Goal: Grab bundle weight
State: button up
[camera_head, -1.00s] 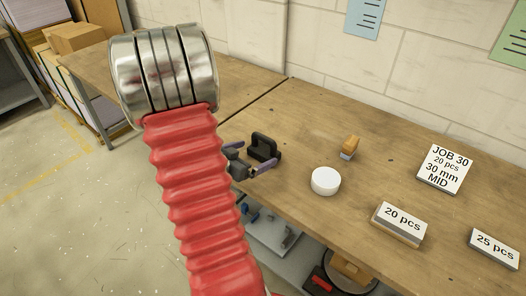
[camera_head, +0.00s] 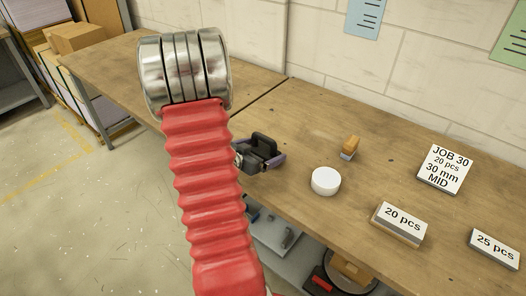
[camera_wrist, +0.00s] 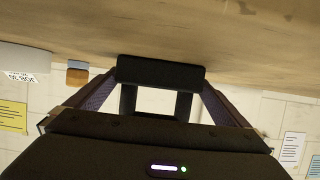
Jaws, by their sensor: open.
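The bundle weight looks like a black block with a loop handle (camera_head: 263,141) on the wooden bench, left of the white round thing. In the wrist view, which is upside down, its black bar (camera_wrist: 160,70) and two posts show between my fingers. My gripper (camera_head: 262,160) is open at the weight, with purple-lined fingers on either side of it. In the wrist view my gripper (camera_wrist: 158,92) has a finger to the left and right of the weight; I cannot tell whether they touch it. My red arm hides part of the bench's near edge.
A white round thing (camera_head: 325,181) stands close right of the weight. Behind it is a small wooden-topped block (camera_head: 349,147). A JOB 30 card (camera_head: 445,168) and blocks marked 20 pcs (camera_head: 399,224) and 25 pcs (camera_head: 495,249) are farther right. A wall runs behind.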

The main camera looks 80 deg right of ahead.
jog(key=c, duration=1.9)
jog(key=shift+d+r, duration=0.1)
jog(key=shift+r, duration=0.05)
jog(key=shift+c, duration=0.4)
